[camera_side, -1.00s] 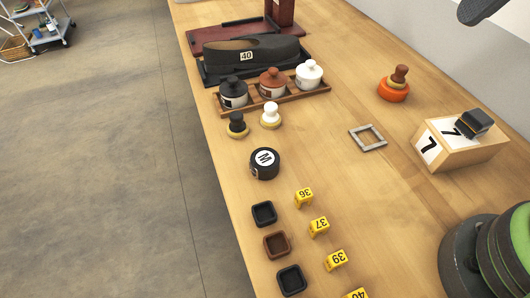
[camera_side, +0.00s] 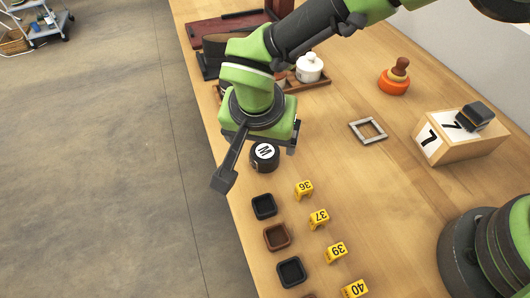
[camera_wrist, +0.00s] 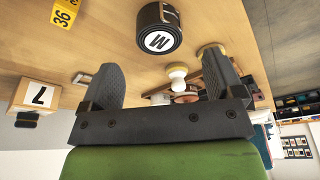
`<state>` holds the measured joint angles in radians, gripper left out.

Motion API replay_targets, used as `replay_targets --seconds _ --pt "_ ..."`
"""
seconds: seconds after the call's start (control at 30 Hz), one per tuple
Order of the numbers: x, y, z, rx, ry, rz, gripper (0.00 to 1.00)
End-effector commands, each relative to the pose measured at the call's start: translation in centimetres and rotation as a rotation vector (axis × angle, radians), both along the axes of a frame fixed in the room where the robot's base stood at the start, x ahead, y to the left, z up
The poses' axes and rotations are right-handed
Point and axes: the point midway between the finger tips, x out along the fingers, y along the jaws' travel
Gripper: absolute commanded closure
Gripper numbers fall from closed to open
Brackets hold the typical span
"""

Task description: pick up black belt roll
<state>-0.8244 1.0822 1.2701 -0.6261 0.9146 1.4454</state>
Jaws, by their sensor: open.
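The black belt roll (camera_side: 265,158) is a dark round coil with a white top label marked M. It lies flat on the wooden table near its left edge. In the wrist view the roll (camera_wrist: 158,30) is beyond the fingertips, at top centre, and not between them. My gripper (camera_wrist: 165,75) is open and empty, its two dark fingers spread wide. In the side view my gripper hangs over the table's left edge beside the roll and slightly overlaps it in the picture. Contact does not show.
Small open trays (camera_side: 264,207) and yellow number blocks (camera_side: 304,189) stand in front of the roll. A white lidded jar (camera_side: 309,68) is behind. A box marked 7 (camera_side: 455,145), a grey frame (camera_side: 368,130) and an orange-based object (camera_side: 394,84) are to the right.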

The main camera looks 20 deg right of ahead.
Motion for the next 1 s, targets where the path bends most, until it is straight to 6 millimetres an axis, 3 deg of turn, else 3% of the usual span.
replay_targets --seconds 0.17,0.4,0.73,1.0 --pt "0.3 -0.3 -1.5 0.0 0.001 -0.001 0.13" --pt "0.9 -0.7 -5.0 0.0 0.001 0.0 0.13" --pt "1.2 -0.8 -5.8 0.003 -0.002 -0.001 0.13" --pt "1.2 -0.8 -5.7 0.003 -0.002 0.0 0.69"
